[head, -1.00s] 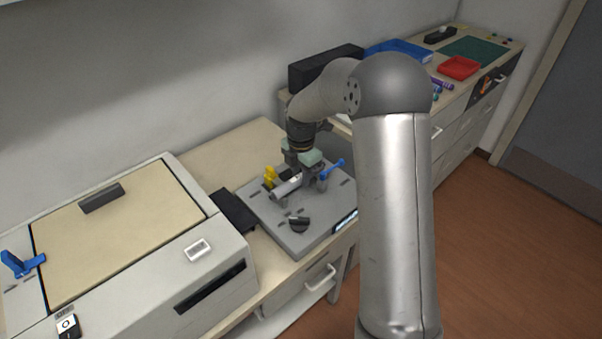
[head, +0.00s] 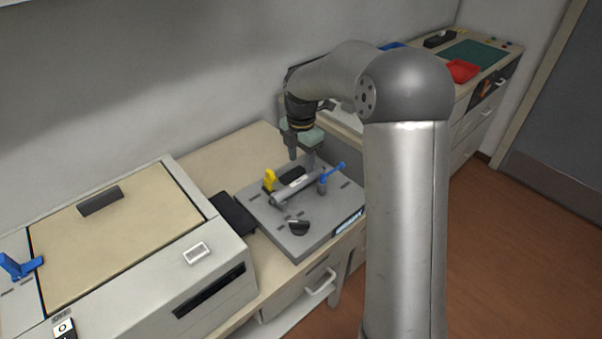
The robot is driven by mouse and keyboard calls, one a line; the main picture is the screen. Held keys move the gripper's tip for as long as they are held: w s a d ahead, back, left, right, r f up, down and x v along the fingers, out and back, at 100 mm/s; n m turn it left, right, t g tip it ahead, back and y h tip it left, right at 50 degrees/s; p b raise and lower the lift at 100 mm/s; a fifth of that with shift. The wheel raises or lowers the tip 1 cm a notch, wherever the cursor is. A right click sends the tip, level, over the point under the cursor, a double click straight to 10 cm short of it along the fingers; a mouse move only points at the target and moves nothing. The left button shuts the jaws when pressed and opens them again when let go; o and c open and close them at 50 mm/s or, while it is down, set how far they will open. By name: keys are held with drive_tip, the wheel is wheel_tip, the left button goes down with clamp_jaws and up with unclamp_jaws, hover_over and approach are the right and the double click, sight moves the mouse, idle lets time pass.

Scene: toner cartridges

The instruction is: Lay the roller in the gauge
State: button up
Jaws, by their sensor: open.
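The gauge (head: 308,229) is a grey flat block on the bench, with a yellow upright piece (head: 269,180) at its back left and a blue-handled lever (head: 331,176) at its right. The roller (head: 296,190), a grey cylinder with a pale label, lies across the gauge between these two. At this size I cannot tell how fully it is seated. My gripper (head: 302,160) is open and empty above and behind the roller, fingers pointing down and apart from it.
A large printer-like machine (head: 120,225) with a beige lid fills the left. A black pad (head: 233,213) lies between it and the gauge. A black knob (head: 299,227) sits on the gauge's front. A red tray (head: 462,71) and a green mat (head: 475,52) are on the far bench.

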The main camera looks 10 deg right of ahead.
sight(301, 179)
wheel_tip(301, 179, up, 5)
drive_tip(key=s+r+m, duration=0.2)
drive_tip(key=s+m, duration=1)
drive_tip(key=s, duration=0.6)
drive_tip(key=s+f+m, duration=0.2)
drive_tip(key=s+m, duration=0.4)
drive_tip(key=s, duration=0.1)
drive_tip(key=s+f+m, duration=0.2)
drive_tip(key=s+m, duration=0.3)
drive_tip(key=s, duration=0.2)
drive_tip(key=shift+s+f+m+t, duration=0.25)
drive_tip(key=shift+f+m+t, duration=0.05)
drive_tip(key=shift+m, duration=0.1)
